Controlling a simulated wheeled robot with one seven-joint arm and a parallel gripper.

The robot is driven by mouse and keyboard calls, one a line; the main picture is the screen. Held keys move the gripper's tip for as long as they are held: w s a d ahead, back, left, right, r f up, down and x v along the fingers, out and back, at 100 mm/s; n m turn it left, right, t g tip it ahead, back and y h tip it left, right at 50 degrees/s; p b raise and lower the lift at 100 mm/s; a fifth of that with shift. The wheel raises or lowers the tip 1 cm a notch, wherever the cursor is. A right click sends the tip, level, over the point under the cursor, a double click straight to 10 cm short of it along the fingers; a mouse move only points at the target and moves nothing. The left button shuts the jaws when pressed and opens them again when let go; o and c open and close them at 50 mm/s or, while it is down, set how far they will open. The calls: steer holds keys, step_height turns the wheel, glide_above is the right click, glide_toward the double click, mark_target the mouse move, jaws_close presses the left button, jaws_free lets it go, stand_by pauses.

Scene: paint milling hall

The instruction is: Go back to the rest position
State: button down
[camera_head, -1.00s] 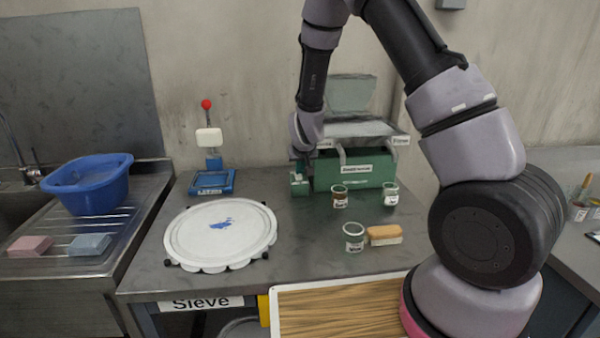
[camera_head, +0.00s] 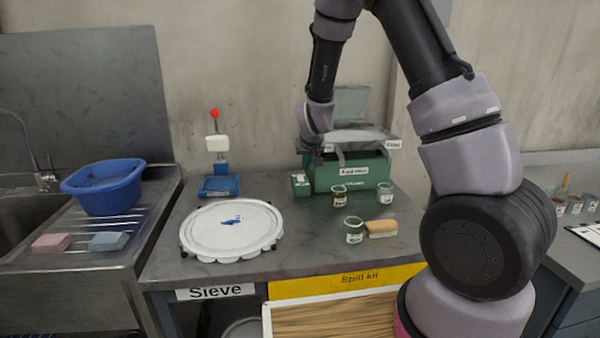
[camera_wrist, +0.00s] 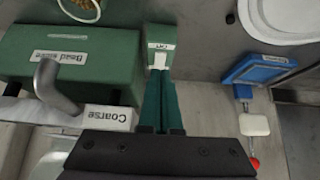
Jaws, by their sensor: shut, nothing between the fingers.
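My gripper (camera_head: 318,157) hangs from the raised arm near the green bead mill (camera_head: 350,172) at the back of the bench, slightly right of a small green switch box (camera_head: 301,186). In the wrist view the dark green fingers of my gripper (camera_wrist: 162,76) are together with nothing between them. They point toward the small green box (camera_wrist: 160,35). In that view they overlap its lower part, and I cannot tell the exact gap. The bead mill (camera_wrist: 75,60) is on the left there.
A round white sieve (camera_head: 232,231) lies on the bench, with a blue-based stand (camera_head: 219,186) behind it. A blue basin (camera_head: 104,187) sits by the sink. Bare bench lies between sieve and jars.

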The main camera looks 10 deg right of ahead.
steer(key=shift+s+r, duration=0.15)
steer(key=shift+s, duration=0.1)
steer(key=s+d+r+m+y, duration=0.1)
steer(key=s+d+r, duration=0.1)
steer(key=s+r, duration=0.6)
steer(key=s+d+r+m+y, duration=0.1)
steer(key=s+d+r, duration=0.3)
steer(key=r, duration=0.7)
steer(key=s+d+r+m, duration=0.1)
steer(key=s+r, duration=0.2)
steer(key=s, duration=0.7)
steer(key=s+d+r+m, duration=0.1)
steer(key=s+r, duration=0.3)
steer(key=s, duration=0.7)
steer(key=shift+d+r, duration=0.3)
steer(key=shift+s, duration=0.1)
